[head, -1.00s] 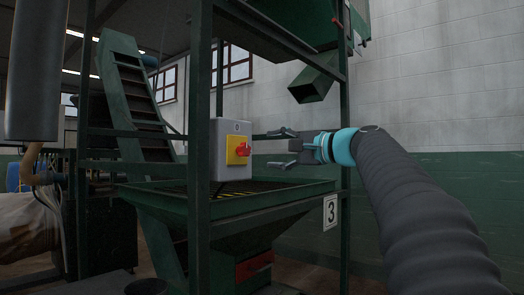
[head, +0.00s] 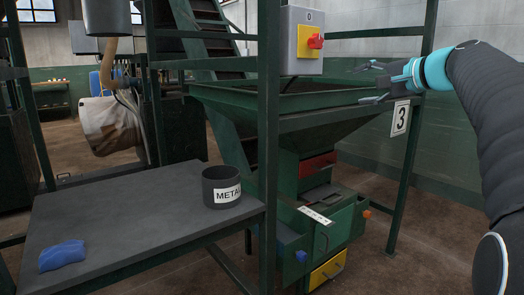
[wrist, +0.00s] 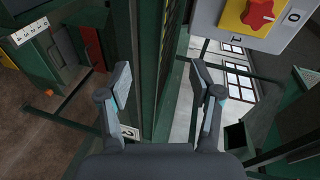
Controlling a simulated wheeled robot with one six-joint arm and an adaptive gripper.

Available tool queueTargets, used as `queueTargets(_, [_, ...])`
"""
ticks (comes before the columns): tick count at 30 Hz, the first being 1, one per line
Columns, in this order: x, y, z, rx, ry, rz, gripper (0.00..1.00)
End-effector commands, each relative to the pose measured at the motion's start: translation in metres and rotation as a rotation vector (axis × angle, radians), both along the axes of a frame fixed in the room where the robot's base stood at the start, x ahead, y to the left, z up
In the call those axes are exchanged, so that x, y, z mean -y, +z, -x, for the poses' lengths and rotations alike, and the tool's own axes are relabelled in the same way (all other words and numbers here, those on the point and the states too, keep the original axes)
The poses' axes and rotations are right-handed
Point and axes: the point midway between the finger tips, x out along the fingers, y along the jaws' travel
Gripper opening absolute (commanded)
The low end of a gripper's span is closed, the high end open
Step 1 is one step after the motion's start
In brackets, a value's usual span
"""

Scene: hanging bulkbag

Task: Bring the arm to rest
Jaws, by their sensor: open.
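My gripper (head: 372,83) is at the upper right of the head view, in front of the green hopper frame. Its two fingers are spread apart with nothing between them. In the wrist view the open fingers (wrist: 162,85) point toward a green post. My arm (head: 484,110), in a dark ribbed sleeve with a turquoise band at the wrist, comes in from the right edge. A grey switch box (head: 303,40) with a yellow plate and red knob (head: 316,41) is to the left of the gripper, apart from it. The switch box also shows in the wrist view (wrist: 275,32).
A grey table (head: 130,225) at lower left holds a blue cloth-like item (head: 62,255) and a dark bin labelled METAL (head: 221,193). A green post (head: 268,130) stands between table and hopper (head: 300,112). A beige bag (head: 108,125) hangs behind. Open floor lies at lower right.

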Motion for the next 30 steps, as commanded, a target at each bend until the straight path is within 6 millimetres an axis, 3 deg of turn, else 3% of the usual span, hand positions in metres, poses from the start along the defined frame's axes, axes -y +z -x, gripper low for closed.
queueTargets(1, [0.005,-0.033,0.004,-0.058,-0.019,0.061,0.65])
queueTargets(6, [-0.001,-0.134,0.043,-0.243,-0.018,0.316,0.65])
queueTargets(11, [-0.020,-0.212,0.102,-0.379,0.054,0.558,0.65])
queueTargets(15, [-0.038,-0.269,0.163,-0.463,0.152,0.770,0.65])
queueTargets(21, [-0.060,-0.336,0.254,-0.520,0.315,1.049,0.65])
queueTargets(24, [-0.069,-0.360,0.292,-0.517,0.383,1.152,0.65])
queueTargets(27, [-0.079,-0.373,0.319,-0.493,0.431,1.212,0.65])
queueTargets(30, [-0.090,-0.371,0.331,-0.444,0.450,1.232,0.65])
